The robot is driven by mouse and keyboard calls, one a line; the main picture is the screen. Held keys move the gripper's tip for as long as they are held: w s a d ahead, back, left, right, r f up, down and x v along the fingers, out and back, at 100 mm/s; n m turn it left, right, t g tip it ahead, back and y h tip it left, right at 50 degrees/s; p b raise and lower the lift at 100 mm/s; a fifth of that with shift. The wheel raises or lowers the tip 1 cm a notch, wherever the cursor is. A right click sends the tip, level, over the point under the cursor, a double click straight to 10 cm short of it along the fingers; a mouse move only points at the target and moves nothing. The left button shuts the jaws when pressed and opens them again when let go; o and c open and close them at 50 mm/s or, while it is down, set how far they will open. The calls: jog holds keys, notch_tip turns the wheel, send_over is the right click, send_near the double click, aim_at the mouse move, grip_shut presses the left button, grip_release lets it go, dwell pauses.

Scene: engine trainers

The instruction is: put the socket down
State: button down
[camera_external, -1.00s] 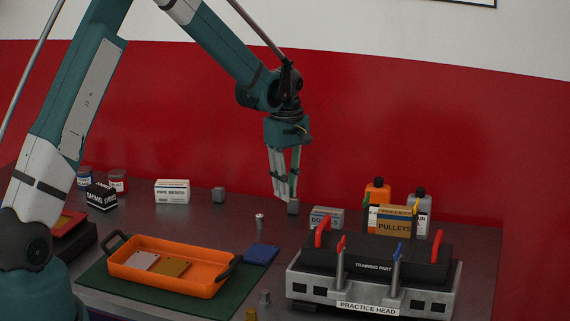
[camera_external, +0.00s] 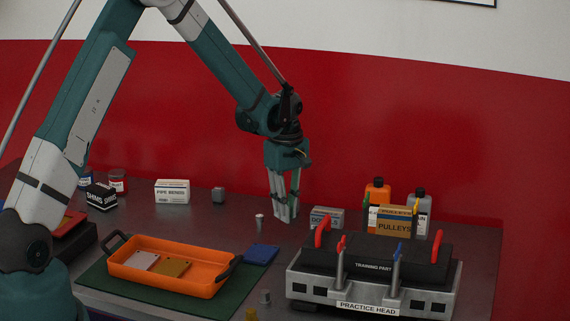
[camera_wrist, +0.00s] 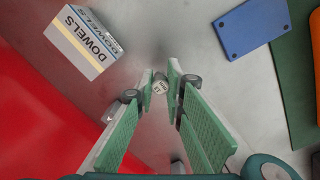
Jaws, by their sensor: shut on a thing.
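My gripper (camera_external: 286,217) points straight down, low over the back middle of the bench, just left of the DOWELS box (camera_external: 326,217). In the wrist view, its fingertips (camera_wrist: 161,85) are closed around a small round grey socket (camera_wrist: 160,87) with a pale marked top. The fingers hide the socket in the outside view, and I cannot tell whether it touches the bench. Another small metal cylinder (camera_external: 259,221) stands upright on the bench to the left of the gripper.
Bare bench surrounds the gripper.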

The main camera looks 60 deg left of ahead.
jog(key=shift+f, duration=1.75)
jog(key=shift+f+b, duration=0.2)
jog(key=shift+b, duration=0.1)
jog(key=c, duration=2.4)
grip_release()
jog(key=shift+r, duration=0.2)
notch_tip(320, 180, up, 12)
jog(key=shift+r+p, duration=0.1)
jog(key=shift+p, duration=0.5)
